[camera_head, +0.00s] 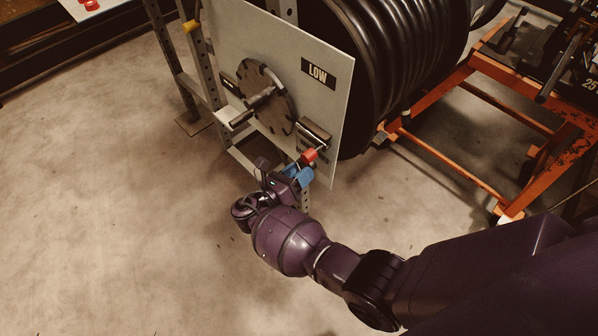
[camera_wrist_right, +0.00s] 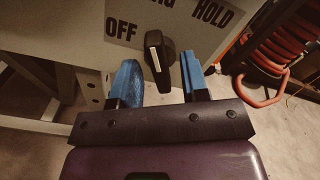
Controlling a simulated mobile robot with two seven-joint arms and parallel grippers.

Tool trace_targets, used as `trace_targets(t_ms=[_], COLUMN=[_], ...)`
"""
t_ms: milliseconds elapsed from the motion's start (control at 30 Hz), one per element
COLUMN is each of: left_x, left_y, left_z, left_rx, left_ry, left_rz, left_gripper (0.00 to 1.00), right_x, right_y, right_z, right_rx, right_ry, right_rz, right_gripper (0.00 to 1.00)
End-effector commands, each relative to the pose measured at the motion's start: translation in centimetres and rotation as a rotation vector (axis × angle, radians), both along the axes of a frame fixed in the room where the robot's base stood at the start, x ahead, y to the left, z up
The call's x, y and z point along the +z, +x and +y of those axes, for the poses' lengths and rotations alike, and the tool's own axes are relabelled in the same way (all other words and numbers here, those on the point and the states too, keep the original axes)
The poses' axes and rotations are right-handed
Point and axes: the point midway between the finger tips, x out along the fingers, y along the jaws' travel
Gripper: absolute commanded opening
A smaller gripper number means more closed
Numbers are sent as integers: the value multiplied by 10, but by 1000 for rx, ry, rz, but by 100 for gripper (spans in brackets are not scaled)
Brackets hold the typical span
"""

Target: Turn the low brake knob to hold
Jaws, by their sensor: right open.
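The low brake knob (camera_wrist_right: 166,60) is black with a white pointer line and shows on the pale panel in the right wrist view. Its line points up, roughly between the OFF label (camera_wrist_right: 121,29) and a cut-off middle label; the HOLD label (camera_wrist_right: 212,13) is up and right. My right gripper (camera_wrist_right: 160,68) is open, with its blue fingers to either side of the knob; I cannot tell if they touch it. In the head view my right gripper (camera_head: 298,175) is at the lower edge of the panel marked LOW (camera_head: 318,72), and the knob is not clearly visible. My left gripper is not in view.
A round dark hub with a crank handle (camera_head: 262,97) sits on the panel. A red-tipped part (camera_head: 309,156) is close beside my right gripper. A black hose reel (camera_head: 400,50) stands behind the panel, and an orange frame (camera_head: 480,130) stands right. Floor at left is clear.

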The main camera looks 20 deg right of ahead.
Motion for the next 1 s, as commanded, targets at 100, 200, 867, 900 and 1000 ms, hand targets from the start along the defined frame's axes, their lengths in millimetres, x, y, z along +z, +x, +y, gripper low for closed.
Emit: trace_targets(t_ms=[100,200,867,900,1000], left_x=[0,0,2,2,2], left_y=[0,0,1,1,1], left_z=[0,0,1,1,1], left_rx=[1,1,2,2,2], left_ry=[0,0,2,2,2], left_rz=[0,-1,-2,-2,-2], left_gripper=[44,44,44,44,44], right_x=[0,0,0,0,0], right_y=[0,0,0,0,0], right_z=[0,0,0,0,0], right_rx=[0,0,0,0,1], right_ry=[0,0,19,25,44], right_rz=[0,0,-52,-68,-124], right_gripper=[42,40,0,0,0])
